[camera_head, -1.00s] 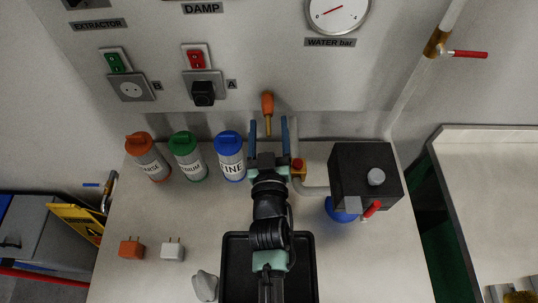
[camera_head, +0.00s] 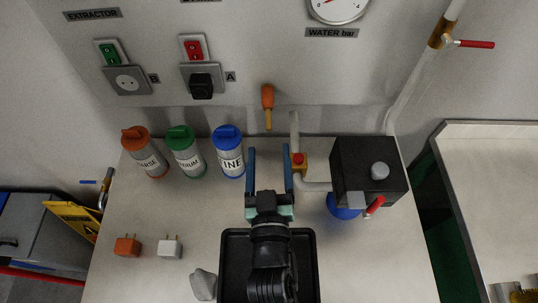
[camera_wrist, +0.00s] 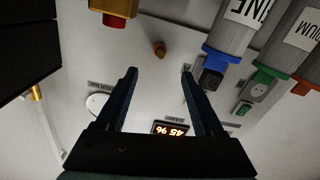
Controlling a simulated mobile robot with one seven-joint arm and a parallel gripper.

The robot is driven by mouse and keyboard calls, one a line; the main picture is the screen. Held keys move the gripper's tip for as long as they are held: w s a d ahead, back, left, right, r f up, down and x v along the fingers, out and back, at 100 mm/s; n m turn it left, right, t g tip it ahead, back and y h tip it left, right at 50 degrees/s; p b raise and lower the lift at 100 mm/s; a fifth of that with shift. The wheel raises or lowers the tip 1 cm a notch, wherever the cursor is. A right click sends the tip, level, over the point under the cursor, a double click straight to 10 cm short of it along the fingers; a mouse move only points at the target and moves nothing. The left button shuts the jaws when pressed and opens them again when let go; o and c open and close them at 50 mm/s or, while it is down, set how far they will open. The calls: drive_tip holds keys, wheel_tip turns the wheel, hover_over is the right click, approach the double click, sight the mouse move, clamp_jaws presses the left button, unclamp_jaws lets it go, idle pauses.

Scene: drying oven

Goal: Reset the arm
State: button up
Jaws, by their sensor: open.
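My gripper (camera_head: 269,150) is open and empty over the worktop, its two blue fingers pointing at the back wall. The black tray (camera_head: 226,262) lies beneath my arm, which hides part of it. An orange-handled tool (camera_head: 267,97) with a yellow shaft is at the wall, beyond the fingertips and apart from them. In the wrist view my gripper (camera_wrist: 159,70) shows two spread fingers with nothing between them, and the orange handle (camera_wrist: 159,49) is seen beyond.
Orange, green and blue-lidded bottles (camera_head: 228,155) stand left of my gripper. A black box (camera_head: 368,170) with a red lever stands right, beside a pipe with a red-topped yellow fitting (camera_head: 299,162). Two plugs (camera_head: 169,248) and a grey lump (camera_head: 204,284) lie front left.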

idle(0.3)
drive_tip(key=w+d+r+m+t+h, duration=0.1)
drive_tip(key=w+r+t, duration=0.15)
drive_tip(key=r, duration=1.15)
drive_tip(key=w+r+m+t+h, duration=0.15)
drive_tip(key=w+r, duration=0.25)
drive_tip(key=r, duration=1.1)
drive_tip(key=s+r+t, duration=0.1)
drive_tip(key=s+r, duration=0.2)
drive_tip(key=r, duration=0.5)
drive_tip(key=s+r+t+y, duration=0.1)
drive_tip(key=s+r+t, duration=0.1)
drive_tip(key=s+r, duration=0.2)
drive_tip(key=s+a+r+t+y, duration=0.1)
drive_tip(key=s+r, duration=0.3)
drive_tip(key=r, duration=0.7)
drive_tip(key=shift+s+r+t, duration=0.2)
drive_tip(key=shift+r+t, duration=0.15)
drive_tip(key=shift+t, duration=0.35)
drive_tip(key=shift+a+n, duration=0.1)
drive_tip(key=shift+n, duration=0.15)
